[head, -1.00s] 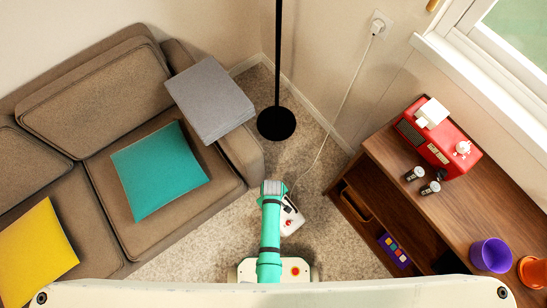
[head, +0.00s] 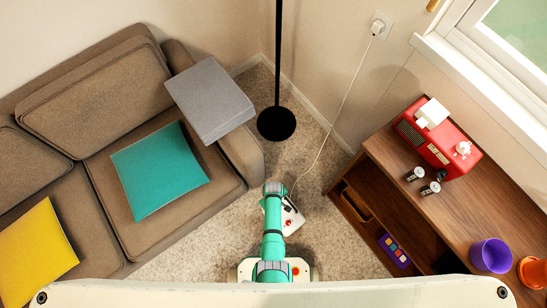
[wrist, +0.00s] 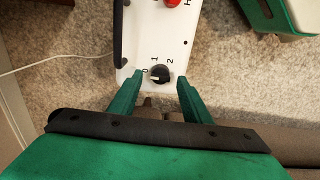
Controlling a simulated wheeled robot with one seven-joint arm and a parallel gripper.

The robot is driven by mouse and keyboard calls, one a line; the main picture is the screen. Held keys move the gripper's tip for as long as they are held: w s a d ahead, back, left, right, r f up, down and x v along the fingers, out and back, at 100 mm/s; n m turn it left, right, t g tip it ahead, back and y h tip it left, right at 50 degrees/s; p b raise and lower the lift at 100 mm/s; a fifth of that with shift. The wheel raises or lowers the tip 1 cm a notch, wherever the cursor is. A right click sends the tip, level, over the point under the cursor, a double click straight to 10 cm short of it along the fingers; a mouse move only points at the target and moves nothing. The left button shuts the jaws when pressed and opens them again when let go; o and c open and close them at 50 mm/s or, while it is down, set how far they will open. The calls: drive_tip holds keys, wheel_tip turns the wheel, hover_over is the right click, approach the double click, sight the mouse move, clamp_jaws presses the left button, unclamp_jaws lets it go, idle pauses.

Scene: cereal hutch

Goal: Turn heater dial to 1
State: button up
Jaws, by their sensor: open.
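The heater (wrist: 185,45) is a white box lying on the carpet. It also shows in the head view (head: 292,216), partly hidden behind my arm. In the wrist view its black dial (wrist: 160,75) sits near the end of the white face, with the marks 0, 1 and 2 around it. The dial's light pointer appears to point left, near the 0. My gripper (wrist: 161,82) is open, with one green finger on each side of the dial and a gap to it. Whether the fingertips are level with the dial is unclear. The head view hides my gripper behind my arm.
A red button (wrist: 172,2) and a black handle (wrist: 121,35) are on the heater. A white cord (head: 331,125) runs to a wall socket. A brown sofa (head: 215,165) stands left, a wooden cabinet (head: 445,215) right, and a black lamp base (head: 276,123) beyond.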

drive_tip(key=shift+f, duration=0.6)
drive_tip(key=c, duration=1)
drive_tip(key=shift+c, duration=0.2)
drive_tip(key=shift+m, duration=0.3)
drive_tip(key=m, duration=1.1)
